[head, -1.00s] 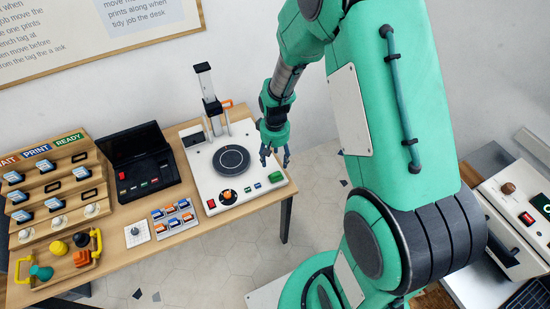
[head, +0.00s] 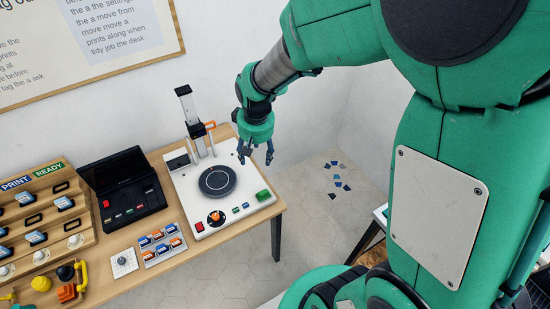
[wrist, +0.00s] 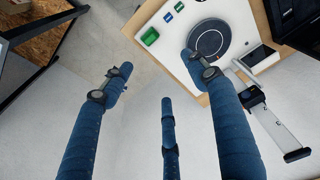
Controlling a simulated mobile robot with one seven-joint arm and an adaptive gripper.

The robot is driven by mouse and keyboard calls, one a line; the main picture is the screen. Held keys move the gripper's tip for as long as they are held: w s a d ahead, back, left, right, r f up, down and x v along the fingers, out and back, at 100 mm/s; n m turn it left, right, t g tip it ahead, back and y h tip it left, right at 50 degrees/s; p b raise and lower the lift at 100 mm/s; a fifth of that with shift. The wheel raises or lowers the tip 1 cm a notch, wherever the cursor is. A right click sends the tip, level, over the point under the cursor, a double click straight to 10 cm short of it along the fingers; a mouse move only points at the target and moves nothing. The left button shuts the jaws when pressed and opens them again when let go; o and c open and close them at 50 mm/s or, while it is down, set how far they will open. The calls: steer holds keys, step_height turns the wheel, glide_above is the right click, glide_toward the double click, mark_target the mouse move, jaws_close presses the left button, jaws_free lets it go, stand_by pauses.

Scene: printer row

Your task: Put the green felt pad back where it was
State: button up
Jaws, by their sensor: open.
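A small green block-like piece (head: 264,195), which looks like the green felt pad, lies on the front right corner of the white machine (head: 196,185). It also shows in the wrist view (wrist: 150,37), left of the round dark plate (wrist: 209,39). I cannot tell its felt texture. My gripper (head: 257,156) hangs by the machine's back right edge, apart from the green piece. Its blue fingers are spread and empty. In the wrist view my gripper (wrist: 160,85) has mostly bare floor between its fingers.
An upright column (head: 193,115) with an orange handle stands behind the plate (head: 217,181). A black console (head: 125,190), a tray of small cartridges (head: 162,244) and a wooden rack (head: 40,222) stand to the left. Floor right of the table is mostly clear, with scattered dark chips (head: 338,180).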

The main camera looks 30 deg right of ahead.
steer(key=s+a+r+t, duration=0.2)
steer(key=s+r, duration=0.8)
steer(key=s+a+r+t, duration=0.1)
steer(key=s+a+r, duration=0.2)
steer(key=s+r, duration=0.7)
steer(key=shift+s+r+t, duration=0.35)
steer(key=shift+r+t, duration=0.05)
steer(key=shift+r, duration=0.35)
steer(key=shift+f, duration=0.25)
